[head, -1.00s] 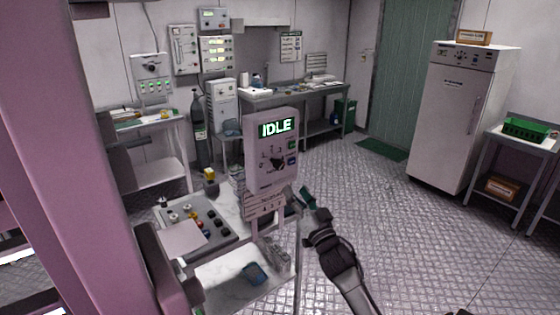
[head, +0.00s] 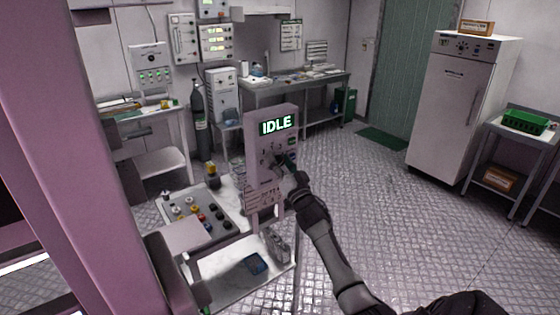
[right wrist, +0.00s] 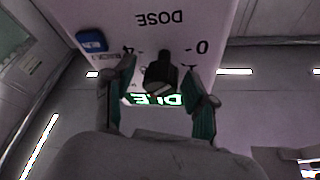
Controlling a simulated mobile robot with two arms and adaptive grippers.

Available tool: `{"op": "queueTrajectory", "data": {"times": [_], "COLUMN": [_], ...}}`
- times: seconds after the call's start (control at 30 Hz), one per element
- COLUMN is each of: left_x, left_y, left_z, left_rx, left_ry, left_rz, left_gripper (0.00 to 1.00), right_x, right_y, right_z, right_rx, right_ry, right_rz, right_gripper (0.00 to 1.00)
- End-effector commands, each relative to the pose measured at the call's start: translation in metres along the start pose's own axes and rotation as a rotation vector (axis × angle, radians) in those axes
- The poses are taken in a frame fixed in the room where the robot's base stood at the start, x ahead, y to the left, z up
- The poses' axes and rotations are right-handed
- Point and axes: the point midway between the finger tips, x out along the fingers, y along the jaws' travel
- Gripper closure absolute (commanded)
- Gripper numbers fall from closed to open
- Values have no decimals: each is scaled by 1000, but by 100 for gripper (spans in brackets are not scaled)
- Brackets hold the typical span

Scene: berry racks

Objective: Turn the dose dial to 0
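The dose panel (head: 271,145) is an upright pale box with a lit green IDLE display (head: 276,125). In the right wrist view the panel appears upside down, with a DOSE label (right wrist: 159,18) and a 0 mark (right wrist: 202,47). The black dose dial (right wrist: 161,74) sits between the two green-padded fingers of my right gripper (right wrist: 160,70). The fingers are open, one on each side, with visible gaps to the dial. Its pointer setting is unclear. In the head view my right gripper (head: 286,165) covers the dial. My left gripper is not visible.
Benches, a gas cylinder (head: 199,125) and a white cabinet (head: 455,112) stand farther back. The right-hand floor is clear.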

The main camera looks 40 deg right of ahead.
Motion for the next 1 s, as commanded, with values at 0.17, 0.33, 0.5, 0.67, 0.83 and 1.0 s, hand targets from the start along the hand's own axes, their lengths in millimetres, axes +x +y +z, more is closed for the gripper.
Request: {"op": "queueTrajectory", "data": {"times": [0.17,0.33,0.5,0.67,0.83,1.0], "left_x": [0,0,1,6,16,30], "left_y": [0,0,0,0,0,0], "left_z": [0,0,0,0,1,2], "left_rx": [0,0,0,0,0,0], "left_ry": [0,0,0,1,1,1], "left_rz": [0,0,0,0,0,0], "left_gripper": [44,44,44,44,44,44], "right_x": [0,0,0,-1,-1,-2], "right_y": [0,0,0,1,2,2], "right_z": [0,0,0,1,2,3], "right_rx": [0,0,-6,-42,-125,-255], "right_ry": [0,0,0,0,0,0], "right_rz": [0,0,-2,-17,-52,-106], "right_gripper": [74,100,100,100,100,100]}}
